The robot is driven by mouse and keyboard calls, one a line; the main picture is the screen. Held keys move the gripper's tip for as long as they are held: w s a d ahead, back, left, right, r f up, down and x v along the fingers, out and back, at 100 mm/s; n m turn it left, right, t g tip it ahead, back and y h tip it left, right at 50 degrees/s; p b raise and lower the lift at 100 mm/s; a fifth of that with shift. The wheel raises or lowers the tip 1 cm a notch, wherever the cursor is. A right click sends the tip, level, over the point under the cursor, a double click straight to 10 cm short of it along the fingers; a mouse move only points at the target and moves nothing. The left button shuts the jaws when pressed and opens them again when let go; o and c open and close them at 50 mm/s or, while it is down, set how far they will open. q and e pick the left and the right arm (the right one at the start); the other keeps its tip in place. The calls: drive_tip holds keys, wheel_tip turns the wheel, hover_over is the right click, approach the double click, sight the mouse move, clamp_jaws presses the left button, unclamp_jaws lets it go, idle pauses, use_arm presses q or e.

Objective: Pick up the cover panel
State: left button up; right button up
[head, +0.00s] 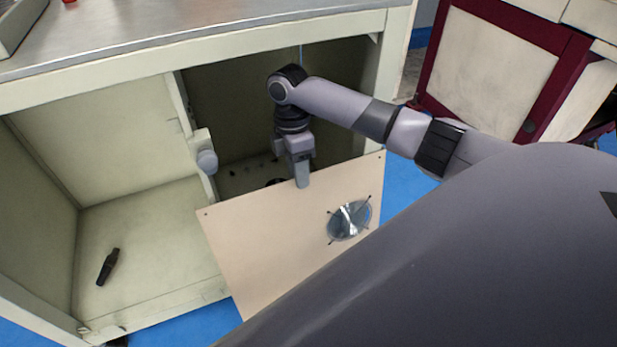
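The cover panel (265,235) is a flat beige sheet with a round, shiny vent (349,220) at its right and small holes near its top corners. It stands tilted in front of the right compartment of the cabinet. My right gripper (301,178) is at the middle of the panel's top edge, with one finger over the front face and the other hidden behind; it looks shut on the edge. My arm hides the panel's lower right part. I cannot tell whether the panel's lower edge touches anything. My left gripper is out of view.
The cream cabinet (140,220) has an open left compartment with a small black tool (107,267) on its floor. A grey knob-like part (206,161) sits on the divider. A metal worktop (180,25) is above. A dark red-framed cabinet (495,70) stands at the right. The floor is blue.

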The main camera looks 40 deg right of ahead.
drive_tip(key=f, duration=0.1)
drive_tip(key=f+b, duration=0.1)
drive_tip(key=f, duration=0.2)
drive_tip(key=shift+s+a+f+b, duration=0.2)
drive_tip(key=shift+s+f+b, duration=0.05)
drive_tip(key=shift+s+b, duration=0.1)
clamp_jaws()
idle(0.9)
drive_tip(key=shift+w+r, duration=0.1)
drive_tip(key=shift+r, duration=0.1)
